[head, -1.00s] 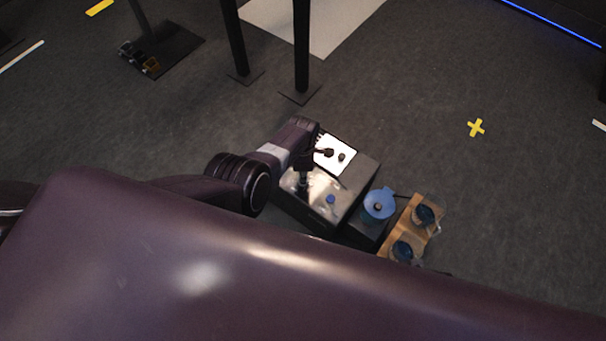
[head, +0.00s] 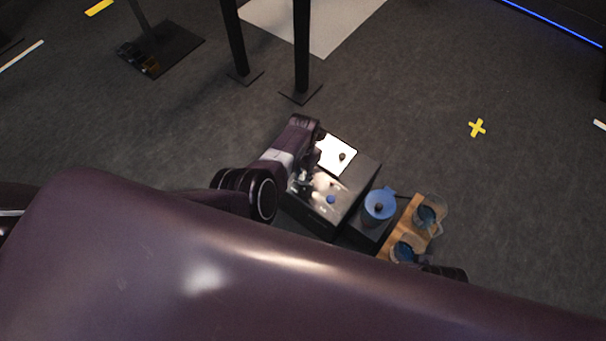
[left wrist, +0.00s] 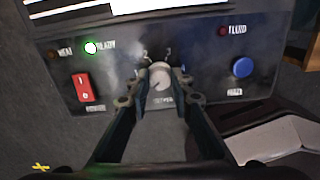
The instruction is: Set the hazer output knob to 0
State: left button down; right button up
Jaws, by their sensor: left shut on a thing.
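The hazer is a dark box (head: 362,172) with a bright top, below centre right in the head view. In the left wrist view its front panel (left wrist: 205,60) fills the upper part. The pale round output knob (left wrist: 160,76) sits mid-panel, with numbers such as 2 and 3 printed around it. My left gripper (left wrist: 161,80) is shut on the knob, one finger at each side. The knob's exact pointer setting is hard to read. In the head view my left gripper (head: 318,180) is at the box, its fingertips partly hidden.
The panel also has a red rocker switch (left wrist: 88,87), a lit green READY lamp (left wrist: 91,48), a red FLUID lamp (left wrist: 223,31) and a blue button (left wrist: 242,67). A blue-lidded container (head: 379,205) and a wooden board (head: 409,226) with glass vessels stand right of the box.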

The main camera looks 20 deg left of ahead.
pick_arm(q)
jog(key=shift+n, duration=0.4)
pick_arm(e)
jog(key=shift+s+r, duration=0.1)
jog(key=shift+r, duration=0.2)
jog(key=shift+s, duration=0.15)
